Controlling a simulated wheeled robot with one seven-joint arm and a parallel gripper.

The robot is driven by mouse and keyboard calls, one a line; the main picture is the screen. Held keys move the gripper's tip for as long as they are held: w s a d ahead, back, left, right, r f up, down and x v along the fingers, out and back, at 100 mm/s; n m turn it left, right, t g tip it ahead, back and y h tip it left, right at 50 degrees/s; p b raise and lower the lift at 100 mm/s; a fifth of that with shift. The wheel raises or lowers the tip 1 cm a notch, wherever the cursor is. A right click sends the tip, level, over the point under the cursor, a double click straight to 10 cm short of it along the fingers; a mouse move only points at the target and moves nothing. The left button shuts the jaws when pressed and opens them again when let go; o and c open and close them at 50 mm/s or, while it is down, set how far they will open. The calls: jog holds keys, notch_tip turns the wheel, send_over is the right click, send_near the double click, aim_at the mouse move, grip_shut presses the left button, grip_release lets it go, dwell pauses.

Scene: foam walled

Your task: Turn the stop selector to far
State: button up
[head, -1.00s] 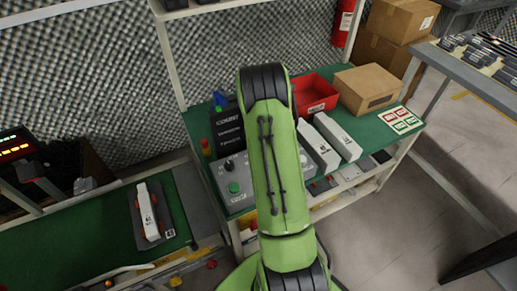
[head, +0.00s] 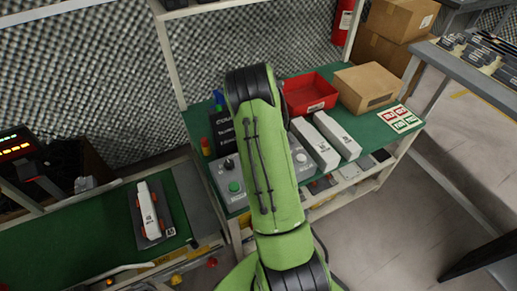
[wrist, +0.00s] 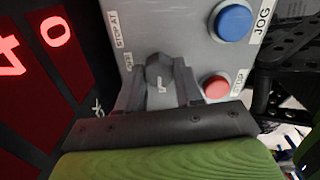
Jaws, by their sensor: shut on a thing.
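In the wrist view the stop selector (wrist: 157,66) is a dark grey knob on a grey panel (wrist: 180,40), beside a "STOP AT" label. My gripper (wrist: 161,86) is shut on this knob, with one finger on either side of it. Another small label is partly covered beside the left finger, so I cannot read the selector's setting for certain. In the head view my green arm (head: 262,160) hides the gripper and the selector.
A blue JOG button (wrist: 234,22) and a red STOP button (wrist: 216,86) sit close to the right of the knob. A red-lit display (wrist: 45,45) stands left. In the head view, a red bin (head: 310,93), white boxes (head: 315,145) and a cardboard box (head: 365,87) occupy the bench.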

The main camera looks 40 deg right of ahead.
jog(key=shift+n, duration=0.3)
jog(key=o, duration=1)
jog(key=shift+o, duration=0.2)
notch_tip(320, 180, up, 16)
jog(key=p, duration=0.4)
jog(key=shift+s, duration=0.2)
jog(key=shift+f, duration=0.15)
